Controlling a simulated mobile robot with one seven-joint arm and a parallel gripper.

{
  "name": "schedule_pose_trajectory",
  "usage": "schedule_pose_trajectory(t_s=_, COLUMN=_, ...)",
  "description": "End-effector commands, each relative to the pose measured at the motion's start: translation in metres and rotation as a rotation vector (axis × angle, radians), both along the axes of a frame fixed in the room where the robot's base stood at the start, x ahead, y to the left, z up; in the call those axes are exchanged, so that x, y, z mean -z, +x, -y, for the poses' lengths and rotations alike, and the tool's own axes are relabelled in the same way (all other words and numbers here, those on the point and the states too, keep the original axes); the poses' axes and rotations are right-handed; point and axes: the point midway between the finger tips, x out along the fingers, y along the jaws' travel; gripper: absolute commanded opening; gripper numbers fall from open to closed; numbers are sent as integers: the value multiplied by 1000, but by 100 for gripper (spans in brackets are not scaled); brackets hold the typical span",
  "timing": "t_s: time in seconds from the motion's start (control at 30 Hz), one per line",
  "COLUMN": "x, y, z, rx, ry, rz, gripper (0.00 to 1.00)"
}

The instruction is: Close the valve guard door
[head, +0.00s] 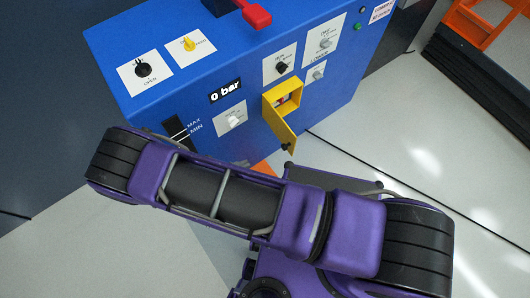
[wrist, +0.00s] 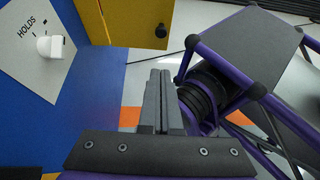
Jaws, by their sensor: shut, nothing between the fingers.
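The yellow valve guard (head: 284,97) is a small box on the blue cabinet's front. Its door (head: 279,129) hangs open, standing out from the box, with a dark knob near its free corner. Red and white parts show inside the box. In the wrist view the door (wrist: 132,22) is at the top, with its black round knob (wrist: 161,30). My gripper (wrist: 160,74) is shut and empty. Its fingertips appear below the knob in that picture, with a visible gap; the depth between them is hard to judge. In the head view I cannot make out the fingers behind my purple arm.
The blue cabinet (head: 222,67) carries several knobs, a "0 bar" display (head: 227,91) and a red lever (head: 257,16). A white HOLDS switch (wrist: 50,46) is left of the fingers. Orange framing (head: 485,22) stands at upper right. Grey floor is clear at right.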

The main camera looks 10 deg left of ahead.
Motion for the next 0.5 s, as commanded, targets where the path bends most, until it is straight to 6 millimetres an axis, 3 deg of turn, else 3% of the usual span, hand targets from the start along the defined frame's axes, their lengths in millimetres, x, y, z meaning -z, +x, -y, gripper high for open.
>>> schedule_pose_trajectory(t_s=0.5, x=43, y=62, z=61, rx=4, ry=-2, rz=2, gripper=0)
